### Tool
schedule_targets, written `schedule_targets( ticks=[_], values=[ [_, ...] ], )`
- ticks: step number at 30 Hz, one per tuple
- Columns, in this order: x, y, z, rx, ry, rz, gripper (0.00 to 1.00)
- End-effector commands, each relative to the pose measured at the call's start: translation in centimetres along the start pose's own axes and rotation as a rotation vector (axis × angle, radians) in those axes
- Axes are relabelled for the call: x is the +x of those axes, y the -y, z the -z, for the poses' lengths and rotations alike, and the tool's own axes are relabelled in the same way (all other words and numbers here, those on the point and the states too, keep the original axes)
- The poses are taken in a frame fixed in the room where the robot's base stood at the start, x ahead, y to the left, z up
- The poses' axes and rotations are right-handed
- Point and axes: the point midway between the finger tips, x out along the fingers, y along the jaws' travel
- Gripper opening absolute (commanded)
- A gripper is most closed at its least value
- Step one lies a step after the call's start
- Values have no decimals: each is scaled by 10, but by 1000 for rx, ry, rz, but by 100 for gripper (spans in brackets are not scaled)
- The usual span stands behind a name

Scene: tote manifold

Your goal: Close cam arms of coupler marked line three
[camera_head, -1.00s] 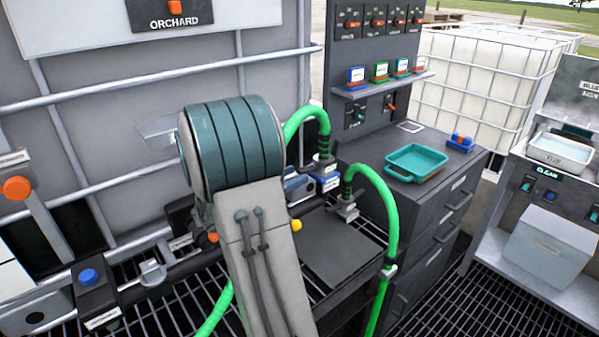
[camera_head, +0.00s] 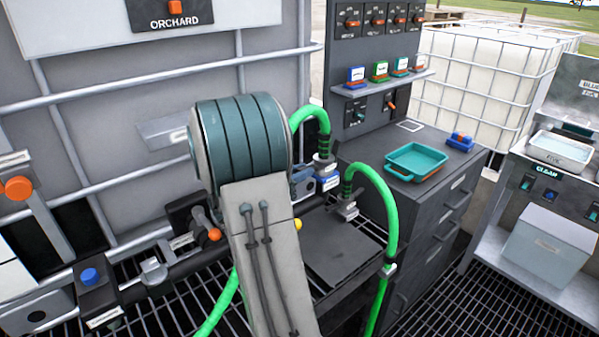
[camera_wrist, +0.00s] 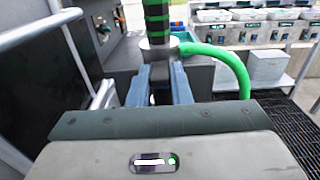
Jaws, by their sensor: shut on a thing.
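A grey metal coupler (camera_head: 323,166) sits at the lower end of a green hose with dark bands. It also shows in the wrist view (camera_wrist: 158,46), upright beyond my fingers. My gripper (camera_wrist: 161,75) has its two blue-grey fingers on either side of the coupler's lower part and is shut on it. In the head view my arm hides most of the gripper (camera_head: 304,183). The cam arms cannot be made out clearly between the fingers. A second coupler (camera_head: 347,209) with another green hose stands to the right. The coupler markings are too small to read.
A teal tray (camera_head: 416,162) and a blue block with red (camera_head: 460,142) lie on the grey cabinet top. An orange-knobbed valve (camera_head: 214,234) is left of my arm. The second hose (camera_head: 390,215) arches close on the right. A flat dark plate (camera_head: 343,255) lies clear in front.

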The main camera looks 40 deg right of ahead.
Motion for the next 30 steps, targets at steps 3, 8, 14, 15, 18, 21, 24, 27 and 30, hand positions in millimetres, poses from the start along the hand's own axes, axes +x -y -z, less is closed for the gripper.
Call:
schedule_targets(
  ticks=[3,8,14,15,18,21,24,27,30],
  values=[
    [0,0,-6,1,-32,-1,0],
    [0,0,-13,1,-113,-1,0],
    [3,0,-23,2,-264,0,0],
    [4,0,-25,2,-297,0,0],
    [5,0,-28,1,-377,-1,0],
    [8,0,-32,1,-455,1,0],
    [10,0,-35,2,-533,0,0],
    [12,0,-38,1,-610,0,0],
    [15,0,-41,2,-686,1,0]
  ],
)
